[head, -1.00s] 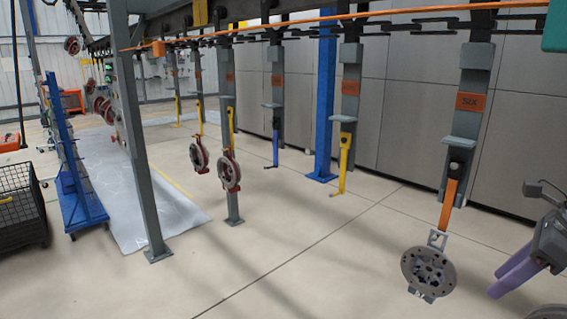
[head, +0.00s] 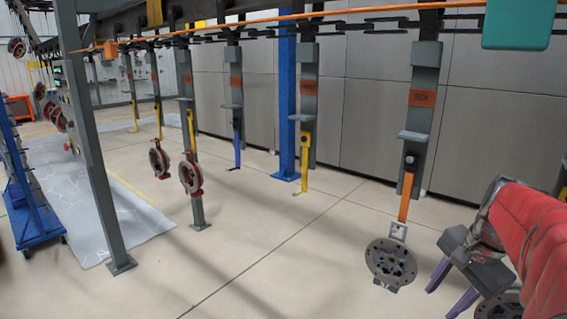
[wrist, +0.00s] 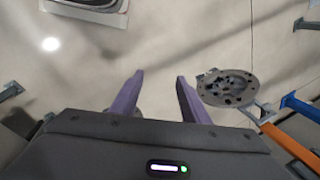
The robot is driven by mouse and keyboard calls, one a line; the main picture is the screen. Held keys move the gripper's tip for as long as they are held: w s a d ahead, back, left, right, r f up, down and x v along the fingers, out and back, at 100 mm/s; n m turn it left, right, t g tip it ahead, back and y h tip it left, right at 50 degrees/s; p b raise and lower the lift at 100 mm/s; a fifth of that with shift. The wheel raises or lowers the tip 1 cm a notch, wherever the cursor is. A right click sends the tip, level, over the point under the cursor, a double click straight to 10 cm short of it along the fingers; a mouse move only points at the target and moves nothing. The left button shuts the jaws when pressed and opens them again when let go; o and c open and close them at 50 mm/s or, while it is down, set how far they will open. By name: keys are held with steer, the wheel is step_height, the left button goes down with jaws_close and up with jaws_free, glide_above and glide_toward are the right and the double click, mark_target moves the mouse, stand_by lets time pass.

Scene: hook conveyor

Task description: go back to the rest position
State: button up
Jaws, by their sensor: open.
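My gripper (head: 440,302) is at the lower right of the head view, its two purple fingers apart with nothing between their tips. It also shows open in the wrist view (wrist: 160,76). A grey metal disc with holes (head: 390,263) hangs from the orange hook (head: 404,197) under the carrier marked SIX (head: 423,97). The disc is left of my gripper in the head view and right of the fingers in the wrist view (wrist: 228,87), apart from them. My red-sleeved arm covers the right edge of the head view.
Another grey disc (head: 497,310) shows partly behind my arm. Yellow (head: 304,165) and blue (head: 237,150) hooks hang empty from the overhead conveyor. Two red-rimmed discs (head: 191,174) hang further left. A blue post (head: 287,90) and a grey post (head: 95,170) stand on the floor. The floor between is open.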

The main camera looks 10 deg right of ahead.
steer(key=s+a+f+n+t, duration=0.1)
steer(key=s+a+n, duration=0.1)
steer(key=a+n, duration=0.6)
steer(key=s+a+f+n+t, duration=0.1)
steer(key=s+a+n, duration=0.2)
steer(key=a+n, duration=0.5)
steer(key=a, duration=1.1)
steer(key=shift+s+n+t, duration=0.15)
steer(key=shift+n+t, duration=0.25)
steer(key=shift+a, duration=0.1)
steer(key=shift+c, duration=0.4)
stand_by(0.7)
steer(key=shift+c, duration=1)
